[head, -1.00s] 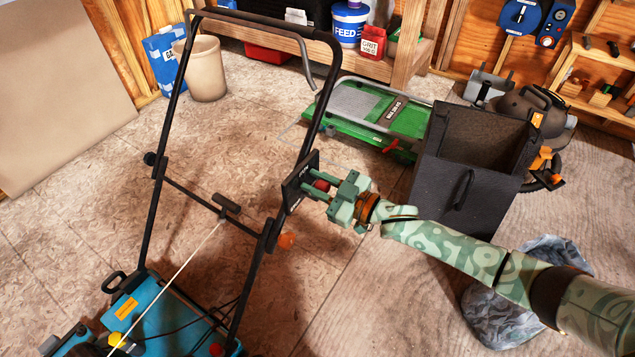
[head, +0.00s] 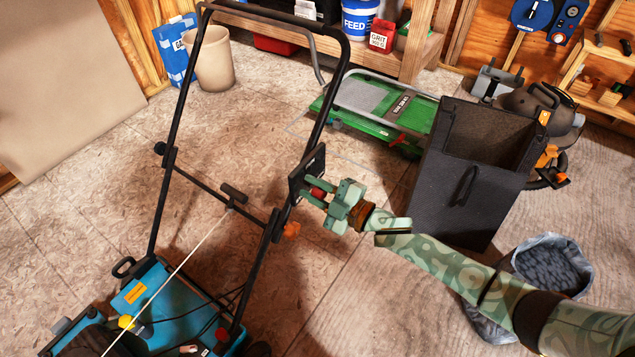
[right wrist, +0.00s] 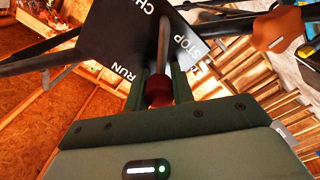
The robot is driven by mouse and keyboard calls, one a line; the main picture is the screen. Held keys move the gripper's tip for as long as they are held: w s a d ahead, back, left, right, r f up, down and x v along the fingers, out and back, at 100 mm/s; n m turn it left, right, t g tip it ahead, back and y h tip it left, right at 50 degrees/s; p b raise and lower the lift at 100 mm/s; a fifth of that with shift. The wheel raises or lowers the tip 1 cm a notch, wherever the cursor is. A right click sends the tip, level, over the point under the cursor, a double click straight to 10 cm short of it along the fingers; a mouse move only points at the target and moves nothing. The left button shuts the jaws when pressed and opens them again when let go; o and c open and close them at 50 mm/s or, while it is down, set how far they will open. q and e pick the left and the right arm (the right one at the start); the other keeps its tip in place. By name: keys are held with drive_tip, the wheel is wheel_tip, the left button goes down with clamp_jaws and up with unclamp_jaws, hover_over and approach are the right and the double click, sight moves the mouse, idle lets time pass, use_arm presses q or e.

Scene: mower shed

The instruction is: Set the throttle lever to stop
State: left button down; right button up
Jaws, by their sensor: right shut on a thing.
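The throttle lever's red knob (head: 318,192) stands out from the black control plate (head: 309,170) on the mower's right handle tube. My right gripper (head: 319,193) is shut on the knob. In the right wrist view the red knob (right wrist: 158,91) sits between the two green fingers, with the lever's grey rod (right wrist: 164,45) running up to the plate. The plate (right wrist: 122,38) carries the words RUN at left, STOP at right and a partly hidden word starting CH. The rod lies between RUN and STOP, closer to STOP in this picture. My left gripper is out of view.
The blue mower deck (head: 165,305) is at lower left; a pull cord rises to a black handle (head: 235,194). An orange knob (head: 291,230) sits below the plate. A dark grass box (head: 455,200) and a lined bin (head: 550,265) stand at right. Floor is open at left.

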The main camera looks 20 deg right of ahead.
drive_tip(key=shift+s+a+f+n, duration=0.15)
drive_tip(key=shift+a+f+n, duration=0.1)
drive_tip(key=shift+n, duration=0.3)
drive_tip(key=shift+s+a+f+n, duration=0.15)
drive_tip(key=shift+f+n, duration=0.1)
drive_tip(key=shift+n, duration=0.3)
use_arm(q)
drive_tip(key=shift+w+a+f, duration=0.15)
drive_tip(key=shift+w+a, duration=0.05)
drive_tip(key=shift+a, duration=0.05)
use_arm(e)
drive_tip(key=shift+f+n, duration=0.1)
drive_tip(key=shift+n, duration=0.2)
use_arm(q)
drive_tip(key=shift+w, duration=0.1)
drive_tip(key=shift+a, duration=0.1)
use_arm(e)
drive_tip(key=o, duration=1)
use_arm(q)
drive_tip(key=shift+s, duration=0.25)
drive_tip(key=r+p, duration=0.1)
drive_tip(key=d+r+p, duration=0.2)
drive_tip(key=p, duration=0.1)
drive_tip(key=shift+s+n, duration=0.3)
use_arm(e)
drive_tip(key=v, duration=1.6)
drive_tip(key=shift+s+d, duration=0.15)
drive_tip(key=shift+s, duration=0.05)
